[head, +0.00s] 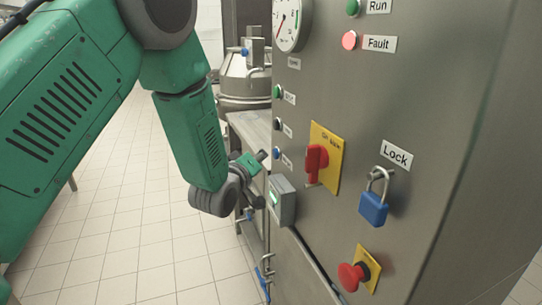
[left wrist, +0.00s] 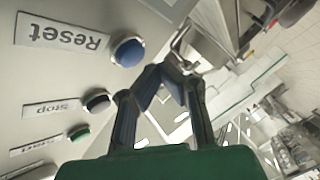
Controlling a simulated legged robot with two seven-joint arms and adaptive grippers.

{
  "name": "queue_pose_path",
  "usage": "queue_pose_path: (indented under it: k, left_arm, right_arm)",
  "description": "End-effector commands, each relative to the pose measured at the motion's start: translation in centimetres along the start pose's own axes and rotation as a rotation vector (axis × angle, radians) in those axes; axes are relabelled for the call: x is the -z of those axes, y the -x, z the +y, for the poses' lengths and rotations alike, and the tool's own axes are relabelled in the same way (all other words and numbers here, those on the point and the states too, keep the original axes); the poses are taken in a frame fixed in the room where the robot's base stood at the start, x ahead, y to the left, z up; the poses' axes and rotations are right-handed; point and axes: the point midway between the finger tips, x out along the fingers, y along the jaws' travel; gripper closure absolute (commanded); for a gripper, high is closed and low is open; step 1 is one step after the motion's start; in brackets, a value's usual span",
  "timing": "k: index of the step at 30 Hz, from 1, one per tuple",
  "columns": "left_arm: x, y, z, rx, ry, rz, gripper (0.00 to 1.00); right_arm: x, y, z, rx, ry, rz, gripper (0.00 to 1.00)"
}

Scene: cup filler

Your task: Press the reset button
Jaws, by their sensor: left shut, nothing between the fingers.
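The blue reset button (head: 277,153) is the lowest of three small buttons on the left part of the steel panel. In the left wrist view the blue button (left wrist: 128,50) sits beside its "Reset" label (left wrist: 62,35). My left gripper (head: 262,156) is just left of the button in the head view. In the left wrist view the shut, empty fingers (left wrist: 171,68) are to the right of the button, with a visible gap in the picture. Whether they touch the panel cannot be seen. My right gripper is not in view.
A black stop button (head: 277,124) and green start button (head: 278,92) are above the blue one. A red switch (head: 316,160), blue padlock (head: 374,208), red mushroom button (head: 352,276) and grey box (head: 282,200) project from the panel. A steel vessel (head: 244,80) stands behind.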

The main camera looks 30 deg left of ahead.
Motion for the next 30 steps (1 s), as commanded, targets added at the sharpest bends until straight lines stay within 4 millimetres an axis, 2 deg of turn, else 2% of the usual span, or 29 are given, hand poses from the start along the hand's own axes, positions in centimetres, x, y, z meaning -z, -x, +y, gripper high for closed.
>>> queue_pose_path:
  k: [6,30]
  left_arm:
    - [-0.5,-0.3,0.9,-0.003,-0.002,-0.001,1.0]
    - [0.3,0.1,-0.3,-0.002,0.0,-0.001,1.0]
  right_arm:
    - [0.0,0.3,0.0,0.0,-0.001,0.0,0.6]
    - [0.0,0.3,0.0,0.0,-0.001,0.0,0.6]
